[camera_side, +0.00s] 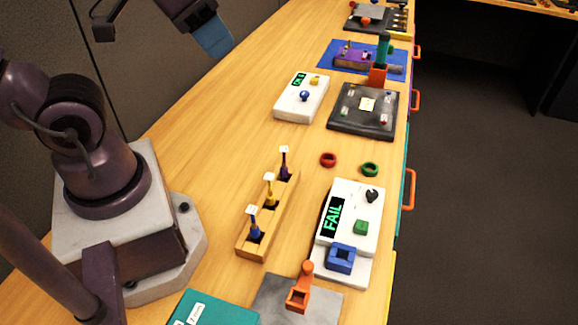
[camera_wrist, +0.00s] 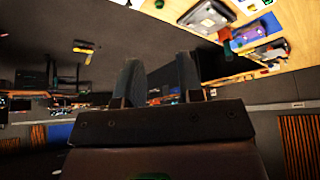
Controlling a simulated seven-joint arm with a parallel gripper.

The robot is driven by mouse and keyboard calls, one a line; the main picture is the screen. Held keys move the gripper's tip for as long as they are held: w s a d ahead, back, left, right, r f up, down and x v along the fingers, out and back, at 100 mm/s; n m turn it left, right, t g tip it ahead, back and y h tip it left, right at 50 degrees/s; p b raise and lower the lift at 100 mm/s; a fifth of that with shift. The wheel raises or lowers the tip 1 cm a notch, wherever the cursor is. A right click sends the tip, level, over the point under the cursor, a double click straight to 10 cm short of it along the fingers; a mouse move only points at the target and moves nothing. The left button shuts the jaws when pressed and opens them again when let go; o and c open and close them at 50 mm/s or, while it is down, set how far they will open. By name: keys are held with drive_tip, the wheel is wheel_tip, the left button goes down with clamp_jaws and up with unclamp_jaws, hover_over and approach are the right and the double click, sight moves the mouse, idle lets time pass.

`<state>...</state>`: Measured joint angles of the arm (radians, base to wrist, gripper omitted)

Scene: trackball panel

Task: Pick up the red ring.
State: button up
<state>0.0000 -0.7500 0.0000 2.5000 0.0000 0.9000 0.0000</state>
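The red ring (camera_side: 328,167) lies flat on the wooden desk, near the middle of the side view. A green ring (camera_side: 370,175) lies apart from it, just to its right. My gripper (camera_side: 216,40) is raised at the top left of the side view, far from the red ring. In the wrist view my gripper (camera_wrist: 158,66) shows two dark fingers standing apart with nothing between them, so it is open. I cannot make out the red ring in the wrist view.
A wooden rack (camera_side: 247,250) with several upright pegs stands left of the rings. A white panel reading FAIL (camera_side: 375,211) is in front. A black panel (camera_side: 346,122) and a white box (camera_side: 287,101) stand behind. The desk around the red ring is mostly clear.

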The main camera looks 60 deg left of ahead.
drive_tip(key=shift+o, duration=0.2)
idle(0.3)
drive_tip(key=o, duration=0.7)
